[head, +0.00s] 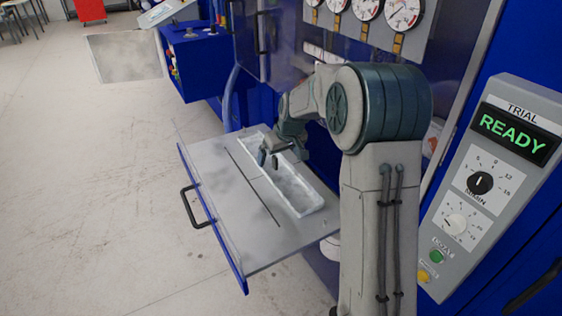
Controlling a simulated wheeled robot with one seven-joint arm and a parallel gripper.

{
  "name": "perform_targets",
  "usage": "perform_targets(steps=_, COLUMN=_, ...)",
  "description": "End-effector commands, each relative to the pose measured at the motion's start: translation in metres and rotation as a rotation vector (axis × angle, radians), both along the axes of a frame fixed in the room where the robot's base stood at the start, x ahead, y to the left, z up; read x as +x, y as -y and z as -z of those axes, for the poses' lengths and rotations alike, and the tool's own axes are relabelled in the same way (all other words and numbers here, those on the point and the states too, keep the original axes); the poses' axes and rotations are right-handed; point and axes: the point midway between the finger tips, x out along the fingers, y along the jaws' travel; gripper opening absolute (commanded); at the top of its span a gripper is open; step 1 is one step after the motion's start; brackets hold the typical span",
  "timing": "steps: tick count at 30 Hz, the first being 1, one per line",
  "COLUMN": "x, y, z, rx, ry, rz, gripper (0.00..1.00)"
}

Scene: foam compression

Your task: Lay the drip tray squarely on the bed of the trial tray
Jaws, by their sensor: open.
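The drip tray (303,210) is a long, shallow, pale tray with a raised rim. It lies on the grey bed of the trial tray (225,215), along the side nearest the blue machine. Its long sides look roughly parallel to the dark slot in the bed. The trial tray is pulled out, with a blue front edge and a black handle (190,207). My gripper (268,160) is open, at the far part of the drip tray. I cannot tell whether it touches the tray. My arm hides part of the machine side.
The blue machine with gauges (402,14) stands behind the trial tray. A control panel (497,180) at the right reads READY and carries dials and buttons. A blue control box (200,65) stands beyond the tray.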

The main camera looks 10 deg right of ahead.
Motion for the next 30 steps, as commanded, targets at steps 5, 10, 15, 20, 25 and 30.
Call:
perform_targets(steps=5, x=-0.013, y=0.004, z=-0.034, rx=0.000, ry=0.004, rz=0.000, gripper=1.00)
perform_targets(steps=10, x=-0.022, y=0.007, z=-0.056, rx=0.000, ry=0.002, rz=0.000, gripper=1.00)
perform_targets(steps=15, x=-0.034, y=0.006, z=-0.067, rx=-0.003, ry=-0.003, rz=0.005, gripper=1.00)
perform_targets(steps=20, x=-0.079, y=-0.002, z=-0.082, rx=-0.022, ry=-0.023, rz=0.038, gripper=1.00)
perform_targets(steps=25, x=-0.156, y=-0.008, z=-0.094, rx=-0.038, ry=-0.056, rz=0.108, gripper=1.00)
perform_targets(steps=30, x=-0.234, y=-0.009, z=-0.092, rx=-0.043, ry=-0.085, rz=0.187, gripper=1.00)
